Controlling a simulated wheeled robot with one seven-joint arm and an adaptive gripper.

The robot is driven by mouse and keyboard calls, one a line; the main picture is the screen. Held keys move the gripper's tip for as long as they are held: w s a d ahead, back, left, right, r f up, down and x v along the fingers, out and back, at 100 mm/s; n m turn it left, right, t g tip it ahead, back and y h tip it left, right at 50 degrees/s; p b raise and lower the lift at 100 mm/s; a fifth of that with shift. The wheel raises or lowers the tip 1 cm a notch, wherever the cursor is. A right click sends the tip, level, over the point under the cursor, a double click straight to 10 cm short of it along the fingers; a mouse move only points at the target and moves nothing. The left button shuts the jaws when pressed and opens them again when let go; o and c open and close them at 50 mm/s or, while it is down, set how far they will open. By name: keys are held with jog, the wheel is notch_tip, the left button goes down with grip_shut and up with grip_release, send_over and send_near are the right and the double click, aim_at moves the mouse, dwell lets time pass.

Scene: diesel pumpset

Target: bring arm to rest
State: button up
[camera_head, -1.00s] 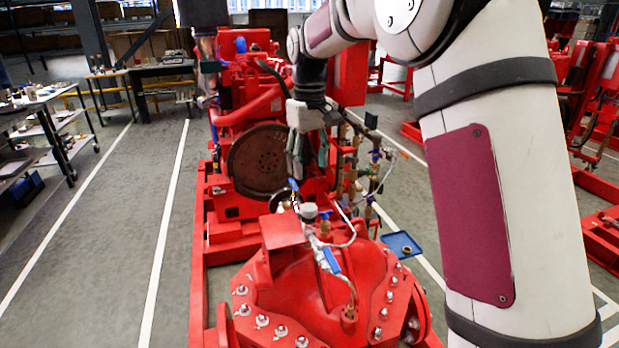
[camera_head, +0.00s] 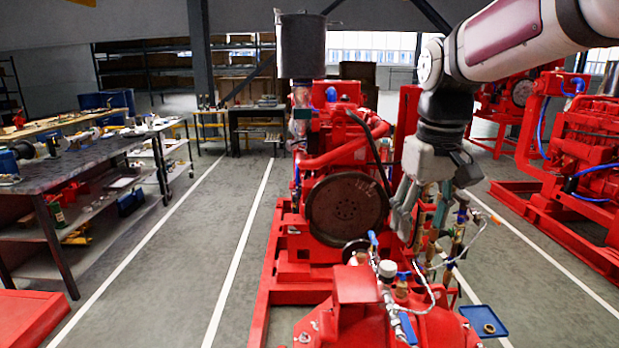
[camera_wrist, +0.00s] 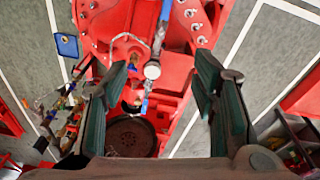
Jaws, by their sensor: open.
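My gripper (camera_head: 418,212) hangs pointing down above the red pumpset, right of its dark round flywheel (camera_head: 346,208), in the head view. My arm comes in from the upper right. In the wrist view the two green-padded fingers of my gripper (camera_wrist: 168,95) stand wide apart with nothing between them touching either pad.
A blue tray (camera_head: 484,320) with a small ring part sits at the lower right. A workbench (camera_head: 80,165) with tools stands at the left. More red machines (camera_head: 585,150) stand at the right. The floor lane (camera_head: 190,250) left of the pumpset is clear.

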jog(key=s+f+m+t, duration=0.1)
jog(key=s+f, duration=0.1)
jog(key=s, duration=0.9)
jog(key=s+f+m+t, duration=0.1)
jog(key=s+f, duration=0.2)
jog(key=s, duration=0.9)
jog(key=shift+f+t, duration=0.15)
jog(key=shift+t, duration=0.15)
